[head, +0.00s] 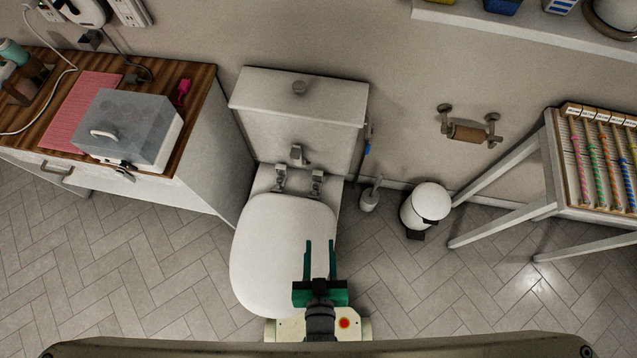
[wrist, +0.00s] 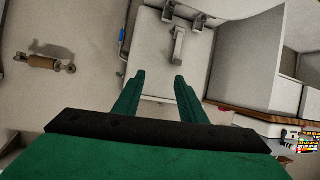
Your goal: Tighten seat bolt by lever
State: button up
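A white toilet with a closed lid (head: 275,245) stands in the middle of the head view. Two grey seat bolt fittings, a left one (head: 279,180) and a right one (head: 317,182), sit at the hinge behind the lid. A grey lever-like part (head: 297,155) sits between them, by the front of the tank (head: 300,110). The wrist view shows this grey part (wrist: 178,45) ahead of the fingers, with fittings (wrist: 197,20) near the top edge. My green gripper (head: 320,244) is over the lid's right part, apart from the bolts. Its fingers (wrist: 160,77) are spread and empty.
A toilet brush (head: 370,195), a small bin (head: 426,205), a paper holder (head: 468,130) and a rack table (head: 550,170) are on the right. Tiled floor (head: 400,290) is clear.

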jog(key=w+f+g, duration=0.2)
jog(key=w+f, duration=0.4)
jog(key=f, duration=0.4)
jog(key=n+g+y, duration=0.2)
jog(key=n+g, duration=0.1)
jog(key=g, duration=0.4)
send_near(316, 186)
jog(key=x, duration=0.7)
jog(key=shift+a+f, duration=0.15)
jog(key=shift+f, duration=0.25)
jog(key=shift+c, duration=0.7)
grip_shut()
